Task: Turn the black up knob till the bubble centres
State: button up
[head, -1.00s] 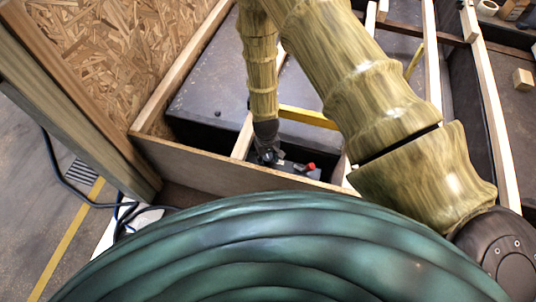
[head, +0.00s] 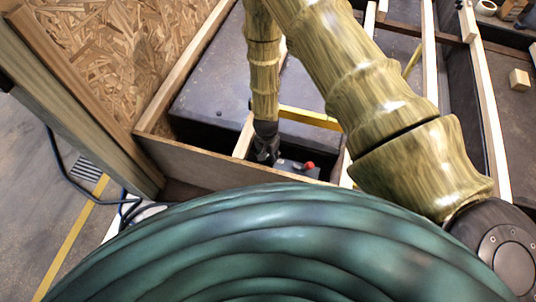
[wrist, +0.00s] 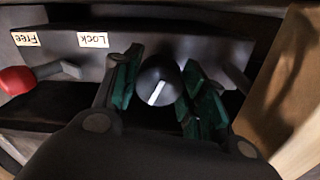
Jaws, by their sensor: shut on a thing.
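A black knob (wrist: 160,80) with a white pointer line sits between the green-padded fingers of my gripper (wrist: 158,88) in the wrist view. The gripper is shut on this knob. The pointer line slants, its top leaning right in the picture. In the head view my gripper (head: 266,154) reaches down to a dark grey unit (head: 298,172) inside the wooden frame, and the knob is hidden there. No bubble shows in either view, nor any label reading up.
A red-ended lever (wrist: 16,80) is left of the gripper, below upside-down Free (wrist: 25,38) and Lock (wrist: 93,40) labels. A wooden member (wrist: 285,85) stands close on the right. A wooden board (head: 215,164) edges the recess in the head view.

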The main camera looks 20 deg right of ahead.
jog(key=m+p, duration=0.1)
jog(key=m, duration=0.3)
jog(key=shift+s+m, duration=0.15)
jog(key=shift+m, duration=0.15)
jog(key=shift+m+p, duration=0.4)
jog(key=shift+m, duration=1.5)
jog(key=o, duration=1)
jog(key=shift+w+r, duration=0.2)
jog(key=shift+r, duration=0.1)
notch_tip(320, 180, up, 11)
jog(key=shift+w+r, duration=0.1)
jog(key=shift+r, duration=0.05)
